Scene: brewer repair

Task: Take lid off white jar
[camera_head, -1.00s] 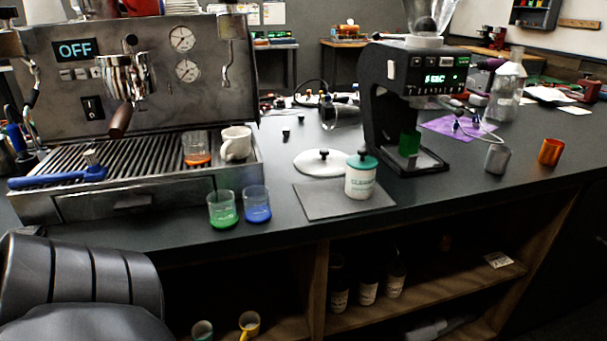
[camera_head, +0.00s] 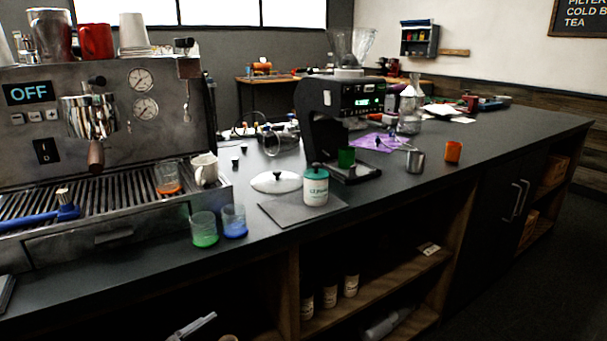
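The white jar (camera_head: 315,190) stands upright on a dark mat (camera_head: 285,212) on the counter, in the middle of the head view. Its label is towards me. The teal lid (camera_head: 315,171) with a dark knob sits on top of the jar. Neither gripper can be made out in the head view. A slender grey piece (camera_head: 193,326) shows at the bottom edge, and I cannot tell what it is. Nothing touches the jar or its lid.
A white round lid (camera_head: 276,182) with a black knob lies just behind the mat. The grinder (camera_head: 340,130) stands behind the jar. Green (camera_head: 204,230) and blue (camera_head: 234,222) glasses stand left, before the espresso machine (camera_head: 110,215).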

